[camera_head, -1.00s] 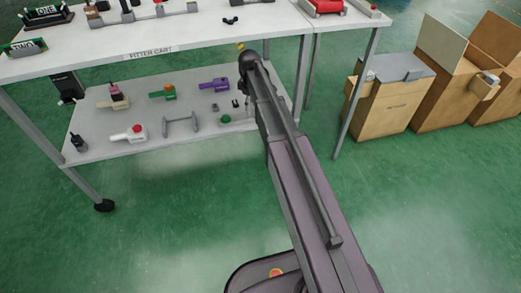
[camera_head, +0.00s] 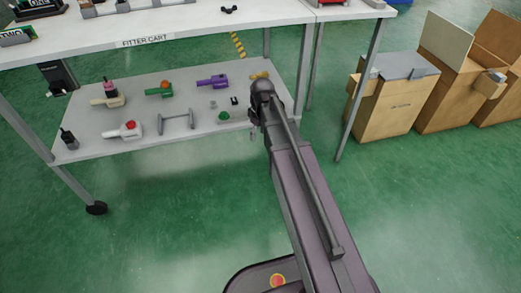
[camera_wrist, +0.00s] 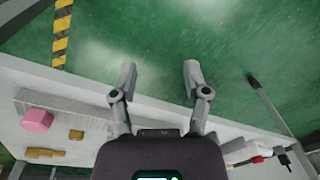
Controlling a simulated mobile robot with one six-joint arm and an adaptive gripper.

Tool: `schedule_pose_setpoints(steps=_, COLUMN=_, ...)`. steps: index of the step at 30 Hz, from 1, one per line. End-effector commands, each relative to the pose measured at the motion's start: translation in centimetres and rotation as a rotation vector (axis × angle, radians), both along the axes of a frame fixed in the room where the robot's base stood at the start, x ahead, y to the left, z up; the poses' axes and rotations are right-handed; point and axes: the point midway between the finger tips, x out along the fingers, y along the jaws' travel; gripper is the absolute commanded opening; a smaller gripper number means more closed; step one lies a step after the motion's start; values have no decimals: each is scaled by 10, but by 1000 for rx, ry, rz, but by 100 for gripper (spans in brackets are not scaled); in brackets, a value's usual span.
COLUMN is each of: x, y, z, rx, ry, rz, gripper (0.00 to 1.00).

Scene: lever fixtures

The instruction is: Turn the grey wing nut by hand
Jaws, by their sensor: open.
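I cannot tell for sure which thing is the grey wing nut. A small grey piece (camera_head: 213,104) lies on the cart's lower shelf (camera_head: 190,143), too small to make out. A dark two-lobed piece (camera_head: 229,9) lies on the cart's top. My gripper (camera_wrist: 159,80) is open and empty in the wrist view, its two fingers spread over green floor beyond the pale shelf edge. In the head view my gripper (camera_head: 253,134) is mostly hidden behind my arm, near the right end of the lower shelf.
The lower shelf also bears a purple-handled piece (camera_head: 213,81), a green knob (camera_head: 224,116), a grey bar handle (camera_head: 176,121) and a white piece with a red button (camera_head: 130,124). A cart leg (camera_head: 357,95) and cardboard boxes (camera_head: 397,100) stand at right. The front floor is clear.

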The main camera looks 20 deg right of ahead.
Motion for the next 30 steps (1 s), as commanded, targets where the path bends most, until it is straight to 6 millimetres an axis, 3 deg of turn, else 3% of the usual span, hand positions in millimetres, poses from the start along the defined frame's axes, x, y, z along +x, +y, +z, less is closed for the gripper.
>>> schedule_pose_setpoints(steps=3, x=-17, y=0, z=-12, rx=8, ry=5, rz=-40, gripper=61)
schedule_pose_setpoints(steps=12, x=-39, y=1, z=-24, rx=23, ry=15, rz=-111, gripper=61)
schedule_pose_setpoints(steps=30, x=-38, y=1, z=-22, rx=24, ry=17, rz=-127, gripper=61)
